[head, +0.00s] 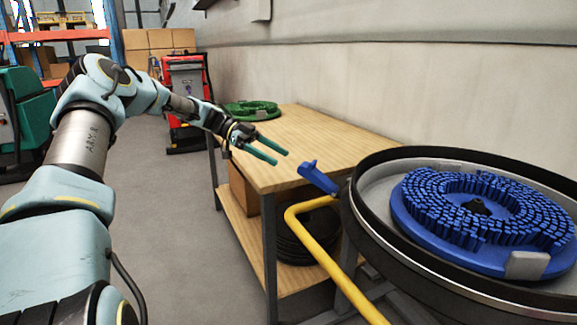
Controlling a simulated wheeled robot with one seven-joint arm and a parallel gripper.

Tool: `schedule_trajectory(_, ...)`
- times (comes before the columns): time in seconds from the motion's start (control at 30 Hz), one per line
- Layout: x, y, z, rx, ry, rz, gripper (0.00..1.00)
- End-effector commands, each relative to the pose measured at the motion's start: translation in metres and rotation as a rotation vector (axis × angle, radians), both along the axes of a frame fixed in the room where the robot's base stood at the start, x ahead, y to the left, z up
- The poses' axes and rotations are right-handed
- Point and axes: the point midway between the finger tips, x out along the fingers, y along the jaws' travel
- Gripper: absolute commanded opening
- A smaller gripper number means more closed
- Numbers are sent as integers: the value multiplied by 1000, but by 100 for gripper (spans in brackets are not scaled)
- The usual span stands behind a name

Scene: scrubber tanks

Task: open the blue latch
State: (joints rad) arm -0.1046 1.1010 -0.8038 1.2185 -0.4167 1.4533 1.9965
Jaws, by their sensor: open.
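The blue latch (318,178) is a small blue lever at the left rim of the round dark tank (352,212). It sticks out up and to the left, above a yellow bar. My gripper (272,153) is to the left of and a little above the latch in the head view. Its two green fingers are apart with nothing between them. The fingertips point right toward the latch but show a gap from it. How far apart they are in depth I cannot tell.
A blue brush disc (430,222) lies in the tank. A yellow bar (325,255) runs below the latch. A wooden workbench (310,140) stands behind, with a green disc (250,110) on it. Red and green machines and boxes stand at the back left. Grey floor is clear at the left.

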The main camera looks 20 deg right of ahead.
Motion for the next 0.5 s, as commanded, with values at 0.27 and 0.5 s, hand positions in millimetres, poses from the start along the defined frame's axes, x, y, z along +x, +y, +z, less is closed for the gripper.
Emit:
schedule_trajectory(0.27, 23, 23, 12, 1, -1, 0, 78)
schedule_trajectory(0.5, 25, 26, 14, 1, 0, -1, 78)
